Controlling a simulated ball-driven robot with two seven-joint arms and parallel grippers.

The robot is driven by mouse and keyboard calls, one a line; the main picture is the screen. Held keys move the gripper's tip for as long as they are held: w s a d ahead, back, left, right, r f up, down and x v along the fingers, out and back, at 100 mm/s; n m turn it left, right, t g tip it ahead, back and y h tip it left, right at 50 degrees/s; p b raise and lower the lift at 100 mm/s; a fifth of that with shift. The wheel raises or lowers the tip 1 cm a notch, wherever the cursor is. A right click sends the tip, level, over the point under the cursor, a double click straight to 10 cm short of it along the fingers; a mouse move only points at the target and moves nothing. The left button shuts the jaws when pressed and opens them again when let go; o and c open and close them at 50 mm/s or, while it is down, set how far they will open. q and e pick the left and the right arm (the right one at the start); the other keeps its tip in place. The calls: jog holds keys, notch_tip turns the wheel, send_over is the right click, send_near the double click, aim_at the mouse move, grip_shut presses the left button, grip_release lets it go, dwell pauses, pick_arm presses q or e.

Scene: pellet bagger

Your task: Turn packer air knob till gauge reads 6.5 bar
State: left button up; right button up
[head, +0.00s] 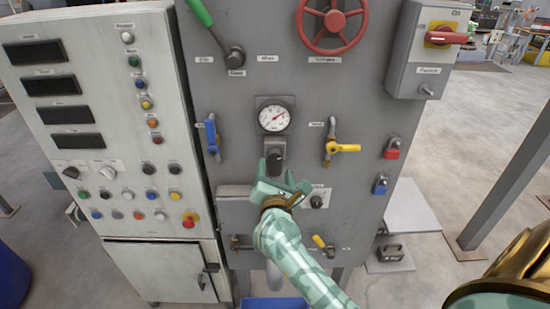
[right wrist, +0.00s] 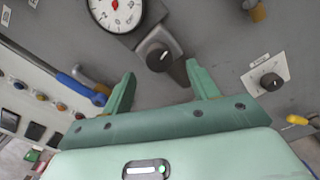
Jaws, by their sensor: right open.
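The round white air gauge (head: 274,118) with a red needle is on the grey machine front. Its needle points up and right in the head view; the scale is too small to read. The gauge is cut off at the top of the right wrist view (right wrist: 116,10). The black packer air knob (head: 275,157) sits just below the gauge. My right gripper (head: 284,174) is open in front of the knob. In the right wrist view the knob (right wrist: 158,57) shows between and beyond the two fingertips, with nothing gripped. My left gripper is not in view.
A blue-handled valve (head: 212,136) is left of the gauge and a yellow-handled valve (head: 341,147) right of it. Another black knob (head: 316,201) is low on the right. A control cabinet (head: 110,130) with buttons stands left. A red handwheel (head: 333,22) is above.

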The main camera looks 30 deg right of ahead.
aim_at(275, 160)
jog(key=x, duration=0.5)
jog(key=shift+a, duration=0.1)
jog(key=c, duration=1)
jog(key=shift+r+n+p, duration=0.1)
jog(key=shift+n+p, duration=0.5)
jog(key=shift+p, duration=0.05)
jog(key=shift+n+p, duration=0.35)
jog(key=shift+n, duration=0.55)
jog(key=o, duration=1)
